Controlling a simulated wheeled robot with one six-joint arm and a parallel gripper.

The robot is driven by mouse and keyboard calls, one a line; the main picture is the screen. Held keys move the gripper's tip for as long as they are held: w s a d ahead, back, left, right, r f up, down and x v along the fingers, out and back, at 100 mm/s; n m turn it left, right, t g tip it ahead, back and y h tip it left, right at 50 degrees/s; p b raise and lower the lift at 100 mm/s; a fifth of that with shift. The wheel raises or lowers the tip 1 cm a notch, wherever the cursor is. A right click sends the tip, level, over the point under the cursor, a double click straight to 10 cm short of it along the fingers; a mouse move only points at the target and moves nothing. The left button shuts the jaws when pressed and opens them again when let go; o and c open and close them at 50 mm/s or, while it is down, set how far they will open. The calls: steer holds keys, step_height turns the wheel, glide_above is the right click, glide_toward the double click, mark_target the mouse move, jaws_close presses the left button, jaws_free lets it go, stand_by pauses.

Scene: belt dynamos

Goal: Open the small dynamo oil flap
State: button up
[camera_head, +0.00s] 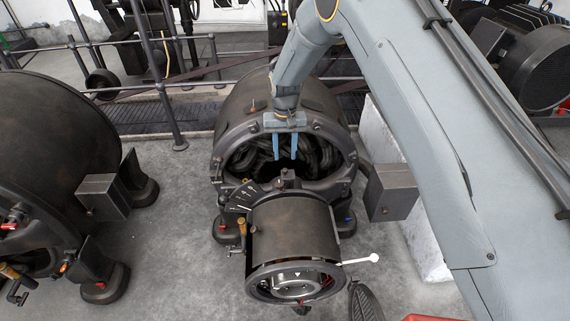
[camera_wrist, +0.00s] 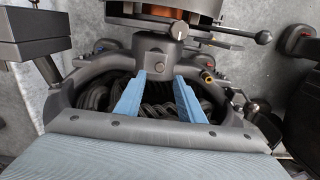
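The small dynamo (camera_head: 292,232) is a dark cylinder in front of a larger round housing (camera_head: 240,110); its front face shows a ringed opening. A small brass fitting (camera_head: 241,226) stands at its left side; I cannot tell whether it is the oil flap. In the wrist view, a brass-tipped fitting (camera_wrist: 207,77) shows right of the fingers. My gripper (camera_head: 285,158) is over the housing's open front, with two blue fingers apart and nothing between them. In the wrist view the gripper (camera_wrist: 160,77) points toward a grey bearing block (camera_wrist: 158,48). No flap is clearly visible.
A lever with a pale ball (camera_head: 373,258) sticks out right of the small dynamo. A grey box (camera_head: 391,192) stands right of the housing. Another large machine (camera_head: 60,150) is at left, with railings (camera_head: 170,110) behind. Bare floor (camera_head: 175,240) lies between the machines.

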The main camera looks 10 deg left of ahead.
mark_target(285, 169)
steer(key=shift+f+p, duration=0.35)
steer(key=shift+f, duration=2.8)
jaws_close()
